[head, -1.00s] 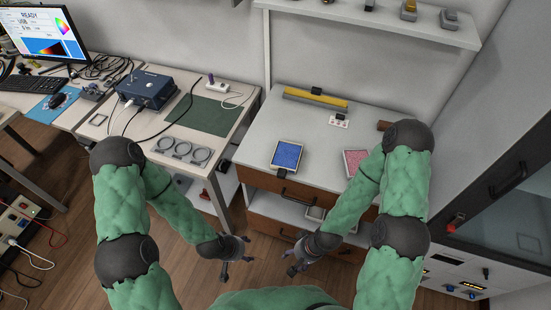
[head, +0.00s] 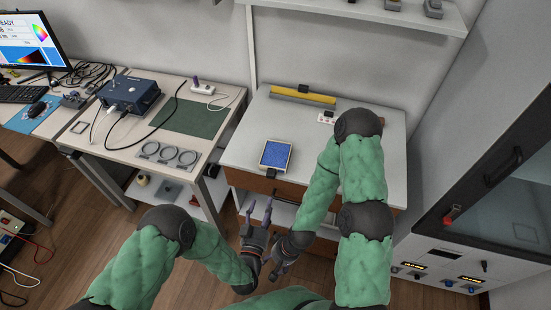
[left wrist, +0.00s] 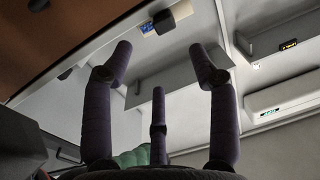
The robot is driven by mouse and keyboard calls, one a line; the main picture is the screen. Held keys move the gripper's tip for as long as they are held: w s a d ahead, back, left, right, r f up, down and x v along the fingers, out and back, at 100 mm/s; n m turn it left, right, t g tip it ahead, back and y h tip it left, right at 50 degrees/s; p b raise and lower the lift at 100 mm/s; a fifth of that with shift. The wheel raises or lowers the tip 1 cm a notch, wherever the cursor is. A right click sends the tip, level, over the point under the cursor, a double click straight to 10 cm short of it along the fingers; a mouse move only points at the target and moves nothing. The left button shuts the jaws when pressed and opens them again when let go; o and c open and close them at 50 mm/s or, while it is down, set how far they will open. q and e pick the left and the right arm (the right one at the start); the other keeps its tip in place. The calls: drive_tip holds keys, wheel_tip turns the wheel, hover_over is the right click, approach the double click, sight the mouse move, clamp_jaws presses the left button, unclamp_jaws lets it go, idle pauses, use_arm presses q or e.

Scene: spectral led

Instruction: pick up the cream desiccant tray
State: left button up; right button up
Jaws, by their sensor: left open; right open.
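A tray with a pale cream rim and blue filling (head: 276,155) lies flat near the front left of the grey worktop. My left gripper (head: 259,209) is open and empty, in front of the bench and below the tray in the head view, apart from it. Its spread fingers (left wrist: 158,55) also show in the left wrist view, with nothing between them. My right gripper (head: 279,270) is open, low and close beside my left wrist. My right arm covers the front right of the worktop.
The worktop (head: 250,122) holds a yellow-and-grey bar (head: 303,95) and a small white block (head: 327,117) at the back. Drawers with dark handles are below. A side table (head: 120,143) with a blue box (head: 130,93) stands left. A dark-doored cabinet (head: 500,170) stands right.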

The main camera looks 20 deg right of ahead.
use_arm(q)
drive_tip(key=b, duration=0.1)
approach(270, 178)
drive_tip(key=d+x, duration=0.1)
drive_tip(key=x, duration=0.4)
drive_tip(key=b+x, duration=0.1)
drive_tip(key=x, duration=0.1)
drive_tip(key=shift+w+a+f+b, duration=0.15)
drive_tip(key=shift+w+a+b, duration=0.1)
drive_tip(key=shift+a+b, duration=0.1)
drive_tip(key=shift+w+d, duration=0.2)
drive_tip(key=shift+w, duration=0.1)
clamp_jaws()
